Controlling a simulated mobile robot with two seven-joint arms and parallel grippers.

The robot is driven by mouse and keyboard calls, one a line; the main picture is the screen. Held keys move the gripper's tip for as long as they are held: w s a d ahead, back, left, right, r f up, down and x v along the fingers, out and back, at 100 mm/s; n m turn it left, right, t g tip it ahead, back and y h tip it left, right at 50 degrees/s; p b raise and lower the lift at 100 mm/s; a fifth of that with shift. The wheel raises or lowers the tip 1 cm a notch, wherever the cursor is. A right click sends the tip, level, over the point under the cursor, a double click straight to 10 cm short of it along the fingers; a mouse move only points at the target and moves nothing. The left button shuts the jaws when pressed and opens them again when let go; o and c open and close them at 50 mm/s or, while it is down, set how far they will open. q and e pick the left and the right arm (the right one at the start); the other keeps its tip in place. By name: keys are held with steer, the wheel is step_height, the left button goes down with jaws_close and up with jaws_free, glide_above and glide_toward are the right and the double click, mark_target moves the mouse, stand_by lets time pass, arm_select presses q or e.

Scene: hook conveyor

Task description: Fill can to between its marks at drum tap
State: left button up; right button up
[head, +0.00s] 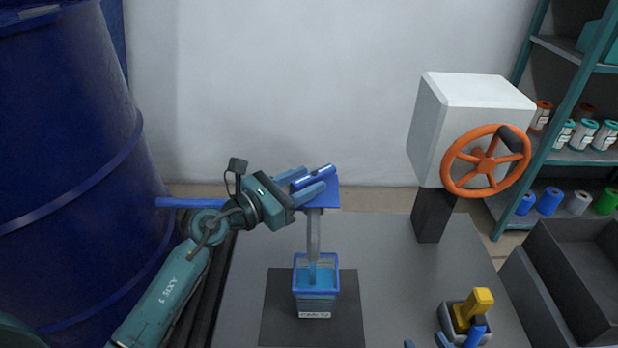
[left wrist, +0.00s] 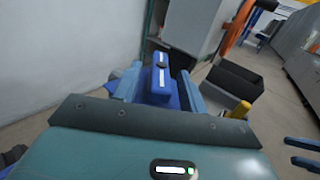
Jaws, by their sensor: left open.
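The blue drum (head: 70,170) stands at the left, with a blue pipe (head: 185,203) running to the tap (head: 325,198). The tap's blue lever (head: 313,176) lies between the fingers of my left gripper (head: 308,188), which is open around it; the left wrist view shows the lever (left wrist: 160,77) there too. The can (head: 316,303) stands upright under the spout (head: 314,235). Blue liquid shows inside it and a blue streak runs down into it. Its marks are too small to read. My right gripper (head: 425,343) shows only fingertips; its fingers look apart in the left wrist view (left wrist: 303,153).
The can stands on a dark mat (head: 280,310) on the grey bench (head: 390,265). A white box with an orange handwheel (head: 485,161) stands at the back right. A yellow block (head: 481,300) in a grey holder is at the front right, near dark bins (head: 560,290) and shelves.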

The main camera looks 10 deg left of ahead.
arm_select(q)
steer(key=shift+x, duration=0.8)
steer(key=shift+c, duration=0.3)
jaws_close()
